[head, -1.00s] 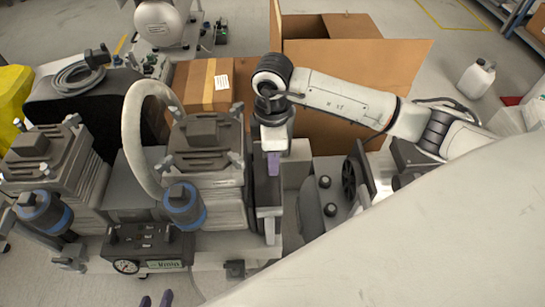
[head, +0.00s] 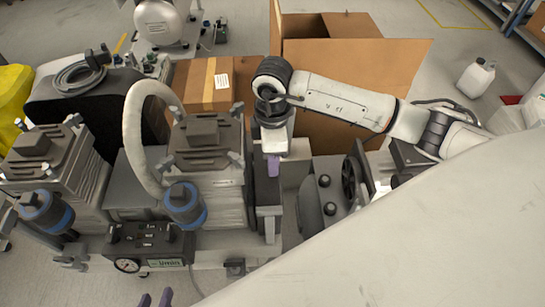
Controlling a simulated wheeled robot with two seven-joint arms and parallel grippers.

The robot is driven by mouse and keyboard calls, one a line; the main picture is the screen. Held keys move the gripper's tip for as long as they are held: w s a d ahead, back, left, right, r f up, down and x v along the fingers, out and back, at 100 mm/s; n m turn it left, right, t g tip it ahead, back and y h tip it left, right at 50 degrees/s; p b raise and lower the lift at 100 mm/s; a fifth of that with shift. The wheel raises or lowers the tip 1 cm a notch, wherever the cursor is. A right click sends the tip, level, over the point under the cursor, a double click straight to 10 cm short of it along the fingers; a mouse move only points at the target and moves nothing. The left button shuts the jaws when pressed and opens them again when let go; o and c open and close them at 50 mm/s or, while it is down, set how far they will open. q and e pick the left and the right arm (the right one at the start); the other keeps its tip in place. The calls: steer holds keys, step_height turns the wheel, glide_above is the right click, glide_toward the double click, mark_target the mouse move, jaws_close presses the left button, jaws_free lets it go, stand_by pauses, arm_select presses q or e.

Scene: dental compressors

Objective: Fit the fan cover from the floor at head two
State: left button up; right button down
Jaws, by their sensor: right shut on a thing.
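My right gripper (head: 273,166) hangs from the arm at the right side of the middle compressor head (head: 204,150). Its purple fingertips are shut on a grey part (head: 268,197), seen nearly edge-on beside that head; this looks like the fan cover. I cannot tell whether the part touches the head. Its lower end and far face are partly hidden. My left gripper (head: 155,299) shows only two purple fingertips at the bottom edge, apart and empty. A black fan (head: 349,181) shows on the unit further right. Which head is head two is not marked visibly.
Another compressor head (head: 40,155) stands at the left. A pale curved hose (head: 133,130) rises between the heads. A control box with a gauge (head: 127,265) is in front. Cardboard boxes (head: 350,80) stand behind my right arm.

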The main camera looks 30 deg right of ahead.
steer(key=c, duration=1.5)
jaws_free()
steer(key=shift+o, duration=0.7)
steer(key=o, duration=0.4)
